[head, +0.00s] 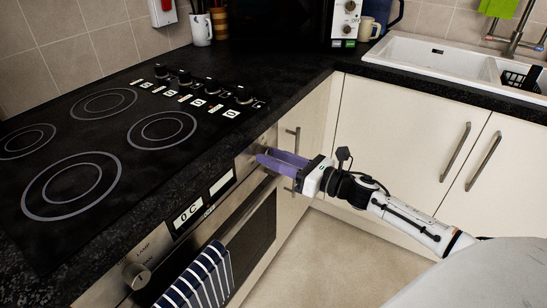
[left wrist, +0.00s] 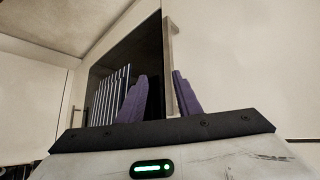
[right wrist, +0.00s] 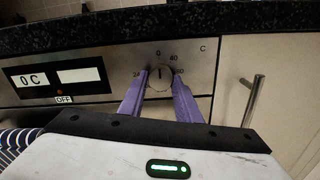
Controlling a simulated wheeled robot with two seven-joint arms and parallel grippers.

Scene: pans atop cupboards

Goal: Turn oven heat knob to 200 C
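The oven heat knob (right wrist: 160,78) is a round metal dial with a dark mark, seen in the right wrist view with numbers around it. Its mark points up near the 0. My right gripper (right wrist: 162,74) has its purple fingers apart, one on each side of the knob; I cannot tell whether they touch it. In the head view the right gripper (head: 258,157) reaches the oven panel and hides the knob. The oven display (right wrist: 32,79) reads 0 C, above an OFF label (right wrist: 64,99). My left gripper (left wrist: 161,82) is open and outside the head view.
A second knob marked LAMP (head: 136,275) and a striped towel (head: 203,281) are on the oven front. The black worktop (right wrist: 130,25) overhangs the panel. A cupboard handle (right wrist: 252,100) stands right of the knob. A metal bar handle (left wrist: 170,65) is close to my left fingers.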

